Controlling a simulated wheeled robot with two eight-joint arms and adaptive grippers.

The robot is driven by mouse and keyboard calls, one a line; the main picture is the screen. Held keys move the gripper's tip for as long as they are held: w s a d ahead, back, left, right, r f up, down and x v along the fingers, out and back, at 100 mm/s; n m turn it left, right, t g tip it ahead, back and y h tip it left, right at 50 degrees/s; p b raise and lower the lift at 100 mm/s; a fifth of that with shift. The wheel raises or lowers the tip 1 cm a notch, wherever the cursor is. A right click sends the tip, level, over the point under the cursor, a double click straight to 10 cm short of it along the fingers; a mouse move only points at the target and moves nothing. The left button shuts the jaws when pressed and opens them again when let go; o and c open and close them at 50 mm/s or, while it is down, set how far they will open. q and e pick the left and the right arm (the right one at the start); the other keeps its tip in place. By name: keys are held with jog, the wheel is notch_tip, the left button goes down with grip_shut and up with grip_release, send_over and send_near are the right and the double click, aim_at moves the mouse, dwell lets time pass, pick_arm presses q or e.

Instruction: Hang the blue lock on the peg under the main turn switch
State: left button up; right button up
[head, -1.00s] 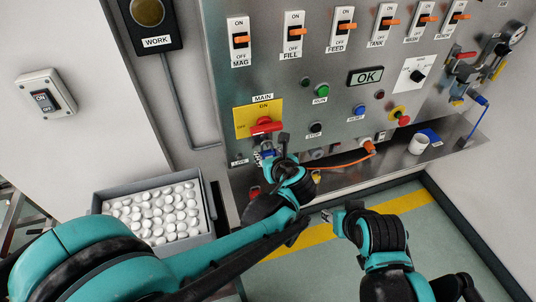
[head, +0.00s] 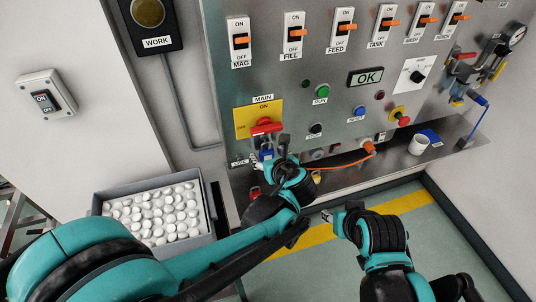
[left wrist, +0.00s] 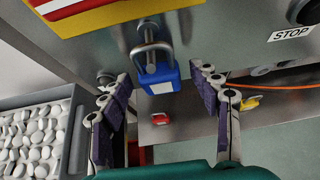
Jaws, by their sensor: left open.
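The blue lock (left wrist: 160,80) has a white label and hangs below the yellow main switch plate (left wrist: 85,12) in the left wrist view. Its metal shackle is around the peg (left wrist: 148,32). In the head view the lock (head: 266,154) shows small under the red main switch handle (head: 267,127), partly hidden by my left gripper (head: 276,152). In the left wrist view my left gripper (left wrist: 158,76) is open, with one finger on each side of the lock and gaps between. My right gripper (head: 328,215) is low, away from the panel; its fingers are too small to judge.
A grey bin of white caps (head: 155,212) stands left of my left arm. An orange cable (head: 345,163) runs near my left gripper. A red lock (left wrist: 160,119) and a yellow one (left wrist: 250,103) lie below.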

pick_arm(q)
jog(key=f+p+v, duration=0.1)
jog(key=p+v, duration=0.1)
jog(key=v, duration=0.5)
jog(key=shift+s+d, duration=0.2)
jog(key=shift+s, duration=0.25)
dwell(0.4)
dwell(0.4)
jog(key=s+a+n+g+h, duration=0.1)
jog(key=s+a+n, duration=0.3)
jog(key=n, duration=0.6)
jog(key=s+a+n+g+h, duration=0.1)
jog(key=s+a+n, duration=0.3)
jog(key=a+n, duration=0.5)
jog(key=s+a+n+g+h, duration=0.1)
jog(key=s+a+n, duration=0.3)
jog(key=n, duration=0.9)
jog(key=a+g, duration=0.1)
jog(key=a, duration=0.2)
jog(key=shift+s+f+h, duration=0.3)
jog(key=shift+s+f, duration=0.05)
jog(key=shift+f, duration=0.05)
